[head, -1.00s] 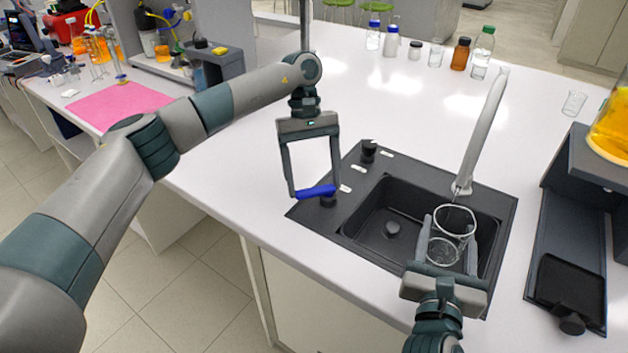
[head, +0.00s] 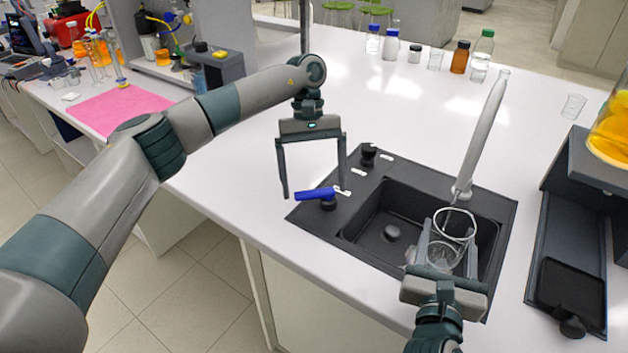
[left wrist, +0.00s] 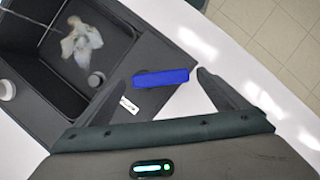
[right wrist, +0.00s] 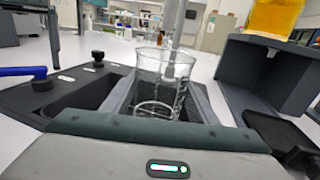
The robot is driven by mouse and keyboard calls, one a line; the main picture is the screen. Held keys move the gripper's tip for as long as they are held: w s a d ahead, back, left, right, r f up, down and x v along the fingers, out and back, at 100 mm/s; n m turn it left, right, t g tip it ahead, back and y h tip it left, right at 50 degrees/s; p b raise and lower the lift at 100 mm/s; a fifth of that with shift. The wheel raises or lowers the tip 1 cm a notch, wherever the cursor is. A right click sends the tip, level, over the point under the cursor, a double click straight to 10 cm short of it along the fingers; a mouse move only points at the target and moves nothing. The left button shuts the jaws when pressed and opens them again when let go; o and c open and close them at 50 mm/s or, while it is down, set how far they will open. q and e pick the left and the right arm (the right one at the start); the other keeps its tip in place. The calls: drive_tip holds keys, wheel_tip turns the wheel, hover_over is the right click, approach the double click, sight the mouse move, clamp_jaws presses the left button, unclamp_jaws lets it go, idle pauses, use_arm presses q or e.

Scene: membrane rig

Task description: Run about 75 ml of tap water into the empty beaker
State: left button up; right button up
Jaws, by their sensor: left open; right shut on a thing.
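The clear beaker (head: 468,225) is held by my right gripper (head: 449,240) over the black sink, under the grey tap spout (head: 478,140). It shows between the fingers in the right wrist view (right wrist: 165,65); I cannot read its water level. The blue tap handle (head: 314,194) sits on a black knob at the sink's left corner. My left gripper (head: 314,194) is open with its fingers on either side of the handle, apart from it. In the left wrist view the handle (left wrist: 161,78) lies between the fingertips. A whitish splash (left wrist: 82,42) shows in the sink there.
The black sink (head: 365,215) has another black knob (head: 368,152) behind the handle. Several bottles (head: 460,56) stand along the back of the bench. A dark stand (head: 572,195) with an orange-filled vessel (head: 610,125) is at right. The bench left of the sink is clear.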

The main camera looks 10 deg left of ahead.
use_arm(q)
drive_tip(key=shift+r, duration=0.1)
drive_tip(key=v, duration=1.1)
drive_tip(key=shift+w+r, duration=0.25)
drive_tip(key=shift+r, duration=0.1)
drive_tip(key=shift+a, duration=0.1)
use_arm(e)
drive_tip(key=w, duration=0.5)
drive_tip(key=w+d, duration=0.1)
drive_tip(key=w, duration=0.1)
drive_tip(key=shift+w, duration=0.2)
drive_tip(key=shift+s, duration=0.1)
idle(0.9)
